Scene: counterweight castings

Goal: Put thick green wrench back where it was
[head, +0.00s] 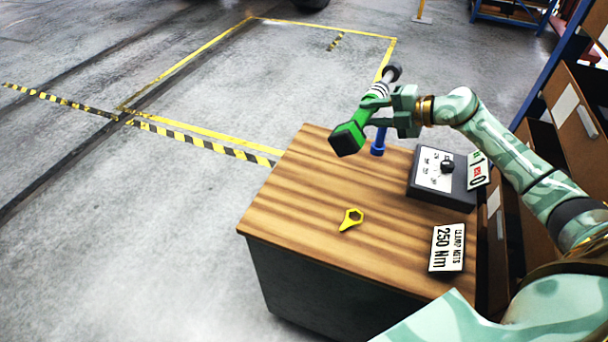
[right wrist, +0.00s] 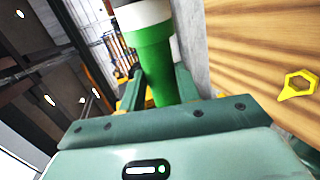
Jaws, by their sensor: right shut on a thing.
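The thick green wrench (head: 363,123) is held in the air above the far edge of the wooden-topped bench (head: 300,190). It has a green body, a dark block at its near end, white bands and a dark round head at its far end. My right gripper (head: 378,109) is shut around its middle. In the right wrist view the green and white shaft (right wrist: 154,60) stands between the fingers (right wrist: 158,88). A blue post-like thing (head: 378,142) shows just below the gripper, at the bench's far edge; its lower part is visible on the top. My left gripper is not in view.
A yellow ring-ended tool (head: 351,219) lies on the bench. A dark box with a dial (head: 440,178), a small number card (head: 478,170) and a "250 Nm" sign (head: 447,248) are at the right. Shelving with brown boxes (head: 575,110) stands beyond. The bench's left part is clear.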

